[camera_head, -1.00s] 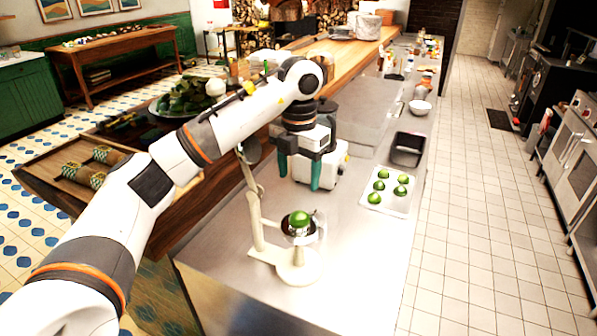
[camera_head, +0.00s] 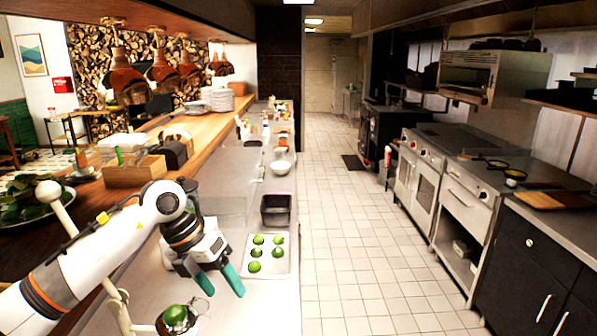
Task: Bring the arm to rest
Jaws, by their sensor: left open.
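My left arm reaches in from the lower left over the steel counter. My left gripper (camera_head: 221,283) has teal fingers that are apart, with nothing seen between them. It hangs over the counter, just left of a white tray (camera_head: 286,240) of green limes (camera_head: 254,267). A citrus press (camera_head: 124,318) stands at the bottom left, partly hidden by my arm and cut by the frame edge. A green lime (camera_head: 176,314) sits in its cup, below and left of the gripper. My right gripper is not in view.
A dark empty pan (camera_head: 275,209) and a white bowl (camera_head: 280,168) stand farther along the counter. A wooden ledge with a wooden box (camera_head: 133,174) and stacked plates (camera_head: 220,99) runs along the left. The tiled aisle (camera_head: 340,230) is clear, with stoves (camera_head: 440,190) on the right.

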